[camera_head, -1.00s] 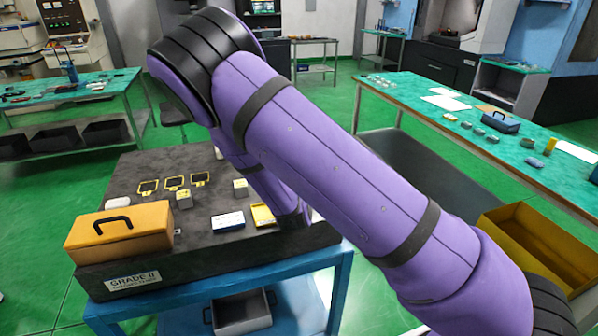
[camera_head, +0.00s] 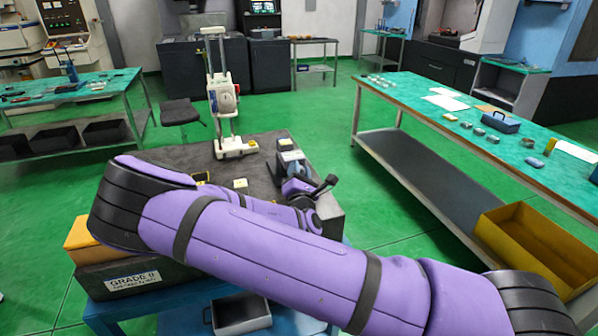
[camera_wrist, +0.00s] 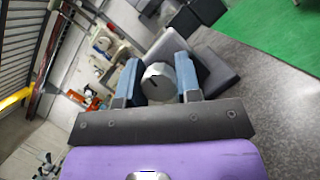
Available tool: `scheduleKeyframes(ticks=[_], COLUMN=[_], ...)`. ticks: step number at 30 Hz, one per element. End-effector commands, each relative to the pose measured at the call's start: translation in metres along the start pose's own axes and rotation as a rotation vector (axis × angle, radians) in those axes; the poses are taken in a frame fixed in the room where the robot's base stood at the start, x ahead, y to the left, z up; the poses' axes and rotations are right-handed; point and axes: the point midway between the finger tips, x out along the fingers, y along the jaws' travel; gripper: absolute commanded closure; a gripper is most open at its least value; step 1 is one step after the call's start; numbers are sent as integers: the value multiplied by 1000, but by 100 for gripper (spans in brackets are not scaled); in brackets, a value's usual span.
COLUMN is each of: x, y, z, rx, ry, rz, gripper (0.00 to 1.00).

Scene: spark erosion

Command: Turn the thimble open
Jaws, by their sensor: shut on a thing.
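In the wrist view my gripper (camera_wrist: 158,82) has its two blue fingers on either side of a round, silver-grey thimble (camera_wrist: 160,88). The fingers are shut on it, left and right. The thimble's end faces the camera and has a short dark line on it. A grey blocky body lies just beyond the thimble. In the head view my arm reaches across the dark surface plate (camera_head: 180,158) to its right side, beside a grey instrument (camera_head: 287,146) with a pale top. The thimble cannot be made out in that view.
A tall white height gauge (camera_head: 225,100) stands at the back of the plate. A green-topped bench (camera_head: 420,100) with small parts is at the right, with a yellow bin (camera_head: 530,240) below.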

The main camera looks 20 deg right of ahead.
Motion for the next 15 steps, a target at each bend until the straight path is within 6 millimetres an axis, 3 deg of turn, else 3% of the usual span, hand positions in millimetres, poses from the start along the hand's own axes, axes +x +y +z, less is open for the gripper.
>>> scheduleKeyframes(ticks=[15], x=[0], y=[0], z=[0], rx=[-76], ry=[-1], rz=[30], gripper=[92])
